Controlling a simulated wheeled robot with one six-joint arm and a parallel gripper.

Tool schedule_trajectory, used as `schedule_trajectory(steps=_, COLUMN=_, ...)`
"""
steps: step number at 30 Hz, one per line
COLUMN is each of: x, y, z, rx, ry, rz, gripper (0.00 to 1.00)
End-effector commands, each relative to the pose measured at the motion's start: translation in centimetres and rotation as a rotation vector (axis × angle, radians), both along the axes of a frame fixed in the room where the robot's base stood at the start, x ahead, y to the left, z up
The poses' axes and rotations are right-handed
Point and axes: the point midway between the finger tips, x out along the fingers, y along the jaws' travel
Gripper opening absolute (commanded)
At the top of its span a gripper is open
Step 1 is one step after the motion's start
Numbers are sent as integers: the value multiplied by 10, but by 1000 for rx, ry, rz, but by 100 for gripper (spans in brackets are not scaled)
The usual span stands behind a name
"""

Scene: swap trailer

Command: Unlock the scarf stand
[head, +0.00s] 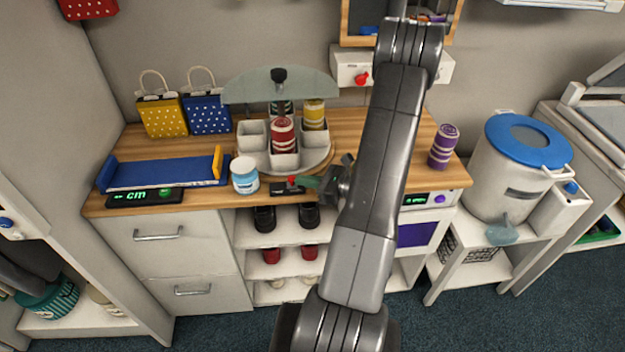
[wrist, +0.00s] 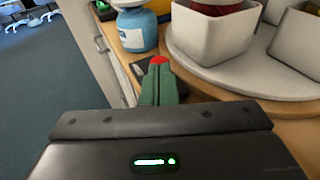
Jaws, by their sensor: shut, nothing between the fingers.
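The scarf stand is a round, light turntable (head: 318,160) with white square cups on the wooden counter. A red-and-white rolled scarf (head: 283,135) and a yellow one (head: 314,113) stand in cups. At its front edge is a small dark base (head: 287,189) with a red part (head: 292,180), which looks like the lock. My gripper (head: 306,182) has its green fingers shut and empty, close to the red part. In the wrist view the fingertips (wrist: 158,68) meet or overlap the red part (wrist: 158,60). I cannot tell whether they touch. The turntable (wrist: 225,75) is just right.
A blue-and-white jar (head: 244,175) stands left of the lock, close to my fingers. A blue measuring tray (head: 160,172) lies further left. A purple roll (head: 443,146) stands at the counter's right end. A semicircular pale panel (head: 255,88) rises above the cups.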

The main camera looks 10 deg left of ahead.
Motion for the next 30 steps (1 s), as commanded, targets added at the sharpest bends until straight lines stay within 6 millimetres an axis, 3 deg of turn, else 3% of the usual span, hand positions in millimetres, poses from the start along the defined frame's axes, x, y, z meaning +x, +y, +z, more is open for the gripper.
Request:
schedule_trajectory(steps=9, x=-1, y=2, z=-1, rx=0, ry=0, rz=1, gripper=0)
schedule_trajectory(steps=18, x=-10, y=35, z=-2, rx=0, ry=0, rz=2, gripper=0)
schedule_trajectory(steps=30, x=-11, y=34, z=0, rx=1, ry=1, rz=2, gripper=0)
